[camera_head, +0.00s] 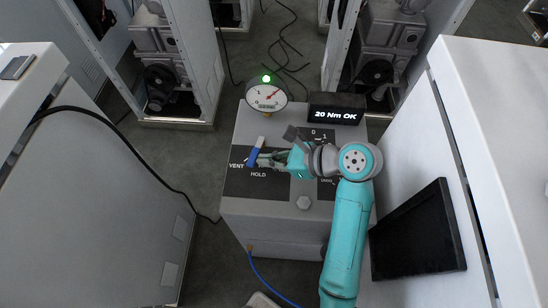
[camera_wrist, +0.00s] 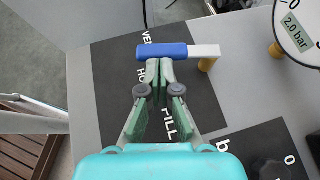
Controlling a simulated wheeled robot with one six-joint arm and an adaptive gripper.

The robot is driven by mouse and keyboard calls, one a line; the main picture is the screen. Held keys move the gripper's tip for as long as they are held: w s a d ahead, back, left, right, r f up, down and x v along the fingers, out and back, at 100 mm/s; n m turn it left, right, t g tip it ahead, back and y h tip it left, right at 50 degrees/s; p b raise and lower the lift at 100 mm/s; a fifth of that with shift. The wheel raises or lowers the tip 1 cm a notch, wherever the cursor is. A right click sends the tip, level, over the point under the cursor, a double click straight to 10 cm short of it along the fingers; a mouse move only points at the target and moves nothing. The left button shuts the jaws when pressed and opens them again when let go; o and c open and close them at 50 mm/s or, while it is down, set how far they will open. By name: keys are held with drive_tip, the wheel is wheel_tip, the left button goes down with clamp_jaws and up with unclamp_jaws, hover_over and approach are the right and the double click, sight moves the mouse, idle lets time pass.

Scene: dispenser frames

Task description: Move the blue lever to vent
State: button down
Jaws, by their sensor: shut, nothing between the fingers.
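The blue lever (camera_head: 254,156) sits on top of the grey dispenser box. In the wrist view its blue grip (camera_wrist: 165,51) has a white end section (camera_wrist: 205,51) by a brass pivot. The grip's free end lies between the partly hidden VENT and HOLD labels. My gripper (camera_head: 264,159) is shut and empty. In the wrist view its fingertips (camera_wrist: 159,68) are together against or just beside the blue grip, on its HOLD and FILL side; I cannot tell whether they touch. The VENT label (camera_head: 237,164) is left of the grip in the head view.
A pressure gauge (camera_head: 266,96) with a green lamp stands behind the lever. A display (camera_head: 336,115) reads "20 Nm OK". A dark monitor (camera_head: 417,232) stands to the right. Floor is open at left.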

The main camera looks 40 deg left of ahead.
sight(253, 160)
drive_tip(key=m+t, duration=0.1)
drive_tip(key=s+a+m+t, duration=0.1)
drive_tip(key=shift+s+a+m+t+y, duration=0.15)
drive_tip(key=shift+s+m+t+y, duration=0.15)
drive_tip(key=shift+t, duration=0.1)
drive_tip(key=shift+s+a, duration=0.25)
drive_tip(key=shift+a, duration=0.45)
drive_tip(key=shift+w+d, duration=0.1)
drive_tip(key=shift+w, duration=0.05)
